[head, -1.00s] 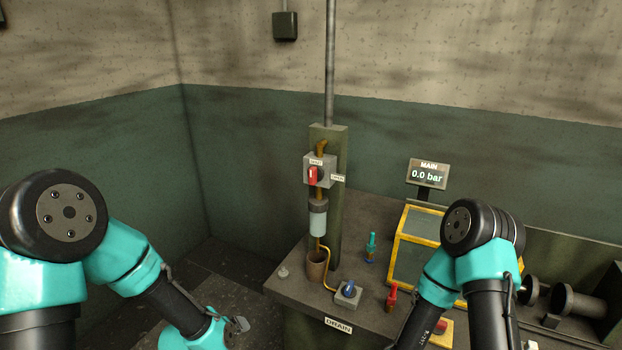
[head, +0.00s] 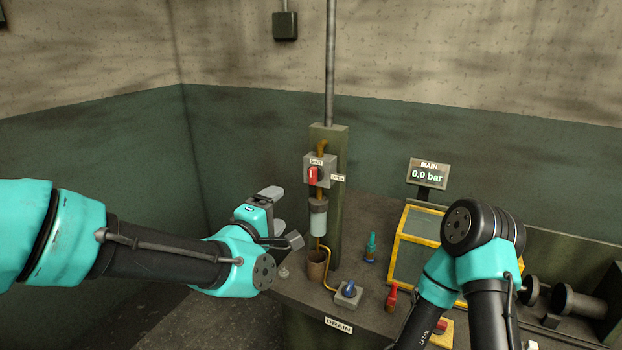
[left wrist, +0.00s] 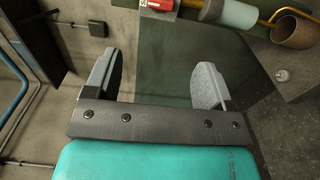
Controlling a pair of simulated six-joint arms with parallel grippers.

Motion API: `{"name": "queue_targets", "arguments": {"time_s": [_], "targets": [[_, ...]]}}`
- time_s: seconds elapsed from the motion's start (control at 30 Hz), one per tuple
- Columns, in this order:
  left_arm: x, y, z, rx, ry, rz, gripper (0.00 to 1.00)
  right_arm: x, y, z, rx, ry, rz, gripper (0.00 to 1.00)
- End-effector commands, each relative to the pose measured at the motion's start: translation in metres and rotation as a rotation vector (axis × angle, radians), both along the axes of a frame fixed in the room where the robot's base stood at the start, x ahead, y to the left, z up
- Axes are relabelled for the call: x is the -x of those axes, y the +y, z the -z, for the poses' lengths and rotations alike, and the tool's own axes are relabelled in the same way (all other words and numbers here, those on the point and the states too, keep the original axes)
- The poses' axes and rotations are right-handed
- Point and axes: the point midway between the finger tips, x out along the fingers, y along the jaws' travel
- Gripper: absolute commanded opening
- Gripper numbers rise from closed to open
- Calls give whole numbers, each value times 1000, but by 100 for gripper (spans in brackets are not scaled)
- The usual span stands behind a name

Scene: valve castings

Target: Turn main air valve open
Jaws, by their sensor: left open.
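The main air valve is a box with a red handle (head: 313,176) on the post (head: 334,215). The handle stands upright at the label SHUT; the label OPEN (head: 338,178) is to its right. The red handle also shows at the top edge of the left wrist view (left wrist: 160,4). My left gripper (head: 284,212) is open and empty, to the left of and lower than the valve, apart from it. In the left wrist view its two fingers (left wrist: 158,85) are spread with nothing between them. The display (head: 428,174) reads MAIN 0.0 bar. My right gripper is out of view.
Below the valve are a clear filter bowl (head: 318,222) and a brown cup (head: 316,266). A blue drain knob (head: 349,289), a teal fitting (head: 371,247), a red fitting (head: 391,296) and a yellow-framed box (head: 417,245) are on the bench.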

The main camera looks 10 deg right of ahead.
Motion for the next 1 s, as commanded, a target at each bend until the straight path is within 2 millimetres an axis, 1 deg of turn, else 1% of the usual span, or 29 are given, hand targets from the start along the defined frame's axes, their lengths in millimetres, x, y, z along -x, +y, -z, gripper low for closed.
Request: {"name": "queue_targets", "arguments": {"time_s": [0.17, 0.27, 1.0], "targets": [[-8, -5, 1, -2, 2, 0, 77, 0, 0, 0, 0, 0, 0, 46], [-18, -11, 1, -2, 2, 0, 77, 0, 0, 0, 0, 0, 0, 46], [-123, -77, 1, -3, 1, -1, 77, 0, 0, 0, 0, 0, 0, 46]]}}
